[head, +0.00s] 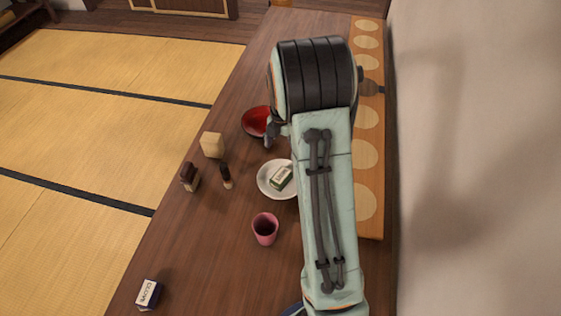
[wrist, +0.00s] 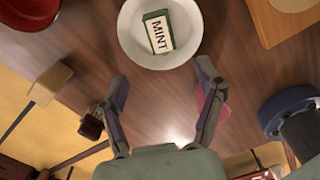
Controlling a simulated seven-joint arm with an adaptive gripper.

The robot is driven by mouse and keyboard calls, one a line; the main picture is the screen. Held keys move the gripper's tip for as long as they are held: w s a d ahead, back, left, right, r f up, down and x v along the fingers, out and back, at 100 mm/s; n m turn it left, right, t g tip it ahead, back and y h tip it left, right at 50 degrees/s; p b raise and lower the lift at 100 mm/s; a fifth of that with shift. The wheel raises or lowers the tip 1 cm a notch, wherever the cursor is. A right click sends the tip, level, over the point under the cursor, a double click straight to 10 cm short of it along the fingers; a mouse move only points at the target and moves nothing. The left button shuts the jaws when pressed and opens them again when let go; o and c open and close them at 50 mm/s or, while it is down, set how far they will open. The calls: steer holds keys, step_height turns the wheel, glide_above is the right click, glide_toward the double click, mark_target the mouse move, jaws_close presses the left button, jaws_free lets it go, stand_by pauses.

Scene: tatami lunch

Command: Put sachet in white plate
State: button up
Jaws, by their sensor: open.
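The sachet (head: 281,177), a green and white packet, lies inside the white plate (head: 262,187) in the head view. In the wrist view the sachet (wrist: 158,33) reads MINT and rests on the bottom of the plate (wrist: 130,42), near the top. My gripper (wrist: 162,76) is open, with nothing between its fingers. Its fingertips are apart from the sachet, just below the plate's lower rim in the wrist view. In the head view my arm covers the plate's right edge and most of the gripper is hidden.
A red bowl (head: 255,121) stands behind the plate, a pink cup (head: 265,230) in front. A beige block (head: 212,145) and two small dark-topped items (head: 189,177) (head: 225,176) are left. A small labelled box (head: 148,294) lies front left. A wooden board (head: 366,201) runs along the right.

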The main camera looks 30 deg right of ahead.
steer(key=s+a+r+m, duration=1)
steer(key=a, duration=0.1)
steer(key=s+a+m, duration=0.3)
steer(key=s+m, duration=0.2)
steer(key=s, duration=0.2)
steer(key=s+a+r+m, duration=0.1)
steer(key=s+a+m, duration=0.2)
steer(key=s+m, duration=0.3)
steer(key=shift+s+r+y, duration=0.2)
steer(key=shift+s+y, duration=0.2)
steer(key=shift+s, duration=0.2)
